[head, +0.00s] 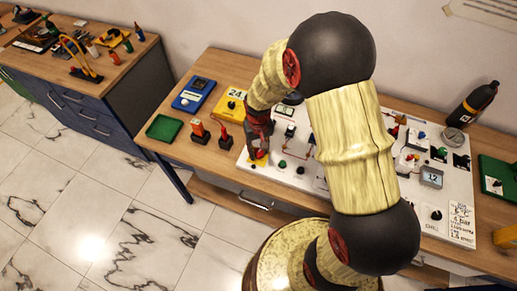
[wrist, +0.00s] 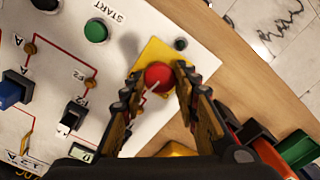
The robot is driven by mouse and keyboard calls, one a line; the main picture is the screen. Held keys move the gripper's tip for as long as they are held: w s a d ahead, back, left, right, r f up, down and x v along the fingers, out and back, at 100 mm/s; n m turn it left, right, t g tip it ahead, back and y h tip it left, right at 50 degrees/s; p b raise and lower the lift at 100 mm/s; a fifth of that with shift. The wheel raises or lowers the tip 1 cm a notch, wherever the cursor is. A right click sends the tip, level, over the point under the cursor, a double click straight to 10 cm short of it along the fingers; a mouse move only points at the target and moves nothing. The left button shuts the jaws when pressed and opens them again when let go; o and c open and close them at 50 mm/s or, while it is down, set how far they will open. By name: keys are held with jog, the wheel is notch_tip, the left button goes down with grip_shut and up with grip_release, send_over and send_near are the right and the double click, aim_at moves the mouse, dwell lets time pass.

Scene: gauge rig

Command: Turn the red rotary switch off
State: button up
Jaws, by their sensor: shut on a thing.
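The red rotary switch (wrist: 158,75) is a round red knob with a pale line on it, on a yellow plate (wrist: 152,53) at the edge of a white panel. My gripper (wrist: 157,80) has its two fingers on either side of the knob and is shut on it. In the head view my gripper (head: 258,154) is low over the panel's left front corner.
The white panel (head: 232,158) carries a green START button (wrist: 96,31), a blue switch (wrist: 14,89) and several small parts. A green tray (head: 165,128) and a yellow meter (head: 229,107) stand left of it. A black bottle (head: 474,104) stands at the back right.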

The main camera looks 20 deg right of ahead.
aim_at(258, 152)
jog(key=n, duration=0.5)
jog(key=shift+r+n+p, duration=0.1)
jog(key=shift+n+p, duration=0.2)
jog(key=shift+p, duration=0.05)
jog(key=n, duration=0.4)
jog(key=shift+n, duration=0.4)
jog(key=o, duration=1.2)
jog(key=shift+c, duration=0.2)
notch_tip(258, 152, up, 12)
dwell(0.3)
